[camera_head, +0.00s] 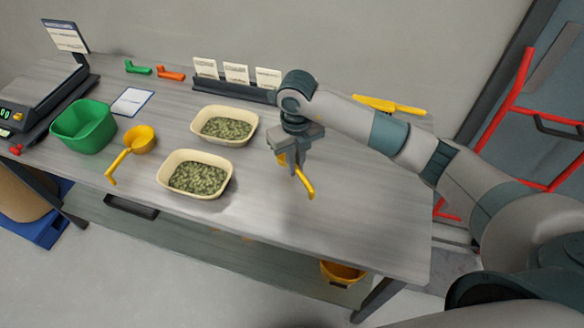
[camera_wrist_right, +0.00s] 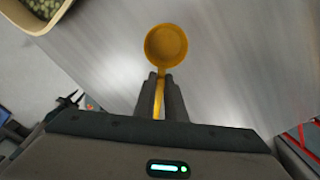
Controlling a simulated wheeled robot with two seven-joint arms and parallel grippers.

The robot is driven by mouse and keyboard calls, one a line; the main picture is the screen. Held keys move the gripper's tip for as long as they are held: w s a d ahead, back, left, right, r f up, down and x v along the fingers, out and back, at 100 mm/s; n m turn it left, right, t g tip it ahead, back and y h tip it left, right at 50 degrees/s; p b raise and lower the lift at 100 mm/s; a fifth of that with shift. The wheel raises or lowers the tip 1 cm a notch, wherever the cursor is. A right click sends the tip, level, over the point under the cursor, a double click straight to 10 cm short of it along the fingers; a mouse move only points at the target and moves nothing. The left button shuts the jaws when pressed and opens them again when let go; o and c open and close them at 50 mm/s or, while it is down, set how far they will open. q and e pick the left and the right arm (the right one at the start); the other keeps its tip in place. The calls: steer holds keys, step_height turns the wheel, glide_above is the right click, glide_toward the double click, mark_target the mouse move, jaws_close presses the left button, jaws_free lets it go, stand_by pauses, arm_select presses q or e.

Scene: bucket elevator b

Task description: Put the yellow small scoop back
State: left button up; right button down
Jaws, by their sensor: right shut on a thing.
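The yellow small scoop (camera_head: 307,187) is in my right gripper (camera_head: 295,172), over the right half of the table. In the right wrist view the scoop's round bowl (camera_wrist_right: 166,44) lies just beyond the fingertips (camera_wrist_right: 160,82), which are shut on its handle. In the head view the bowl is mostly hidden behind the fingers. I cannot tell whether the scoop touches the table. A larger yellow scoop (camera_head: 139,140) lies left of the two tubs. My left gripper is not in view.
Two cream tubs of green pellets (camera_head: 226,112) (camera_head: 160,177) stand mid-table. A green bin (camera_head: 84,126) and scale (camera_head: 30,108) are at left. Card holders (camera_head: 236,88), green (camera_head: 138,68) and orange (camera_head: 171,74) tools and a yellow tool (camera_head: 390,105) lie along the back. The front right is clear.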

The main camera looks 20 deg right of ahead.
steer(key=shift+w+a+f, duration=0.25)
steer(key=shift+w+f, duration=0.25)
steer(key=shift+w, duration=0.2)
steer(key=shift+f+p, duration=0.3)
steer(key=shift+p, duration=0.15)
step_height(320, 180, down, 3)
steer(key=shift+f+p, duration=0.15)
steer(key=shift+p, duration=0.55)
steer(key=shift+f, duration=0.2)
steer(key=c, duration=1.8)
jaws_free()
